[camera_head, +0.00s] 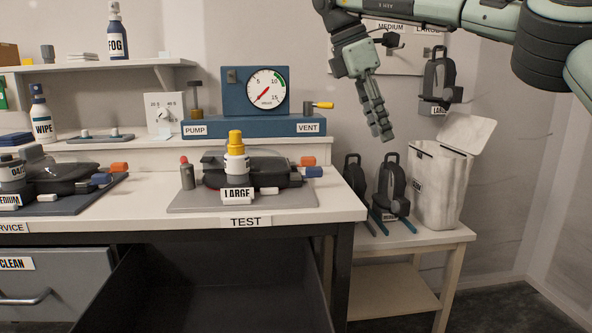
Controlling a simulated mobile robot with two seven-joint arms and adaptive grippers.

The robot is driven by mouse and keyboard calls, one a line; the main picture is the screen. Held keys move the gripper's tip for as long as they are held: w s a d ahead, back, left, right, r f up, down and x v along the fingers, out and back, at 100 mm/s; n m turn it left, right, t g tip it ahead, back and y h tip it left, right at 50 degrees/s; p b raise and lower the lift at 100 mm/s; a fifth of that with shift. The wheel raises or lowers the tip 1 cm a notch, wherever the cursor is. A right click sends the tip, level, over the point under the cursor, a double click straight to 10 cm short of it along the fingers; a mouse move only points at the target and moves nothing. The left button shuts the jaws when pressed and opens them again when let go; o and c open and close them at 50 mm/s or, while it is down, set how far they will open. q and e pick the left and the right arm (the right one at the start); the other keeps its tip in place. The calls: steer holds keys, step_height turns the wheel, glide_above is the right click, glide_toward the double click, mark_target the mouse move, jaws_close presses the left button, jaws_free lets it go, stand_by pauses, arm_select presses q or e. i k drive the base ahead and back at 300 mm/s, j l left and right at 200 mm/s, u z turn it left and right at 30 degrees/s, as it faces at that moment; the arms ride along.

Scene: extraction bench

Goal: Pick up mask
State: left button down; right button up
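A dark mask (270,169) with a clear visor lies on the grey mat (185,202) marked LARGE, above the TEST label. A white canister with a yellow cap (236,150) stands at its front and hides part of it. Another dark mask (65,178) lies on the left tray, marked MEDIUM and cut by the picture edge. My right gripper (384,132) hangs in the air above and right of the bench, pointing down, apart from everything. Its fingers overlap from this side, so its opening is unclear; nothing shows in it. My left gripper is out of view.
A pressure gauge box (255,92) stands behind the mat. Black harness-like items (391,185) and an open white bin (437,185) stand on the side table (385,247). Another black item (438,75) hangs on the wall. An open drawer (205,290) juts out below the bench.

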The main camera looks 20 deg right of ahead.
mark_target(268, 168)
steer(key=l+u, duration=0.1)
steer(key=l, duration=0.45)
steer(key=k+l+u, duration=0.1)
steer(key=l, duration=0.45)
steer(key=l+u, duration=0.45)
steer(key=k+l+u, duration=0.2)
steer(key=l+u, duration=0.2)
steer(key=i+l+u, duration=0.1)
steer(key=l+u, duration=0.75)
steer(key=l, duration=0.25)
steer(key=l+u, duration=0.3)
steer(key=l, duration=0.85)
steer(key=l+u, duration=0.45)
steer(key=k+l+u, duration=0.15)
steer(key=l+u, duration=0.3)
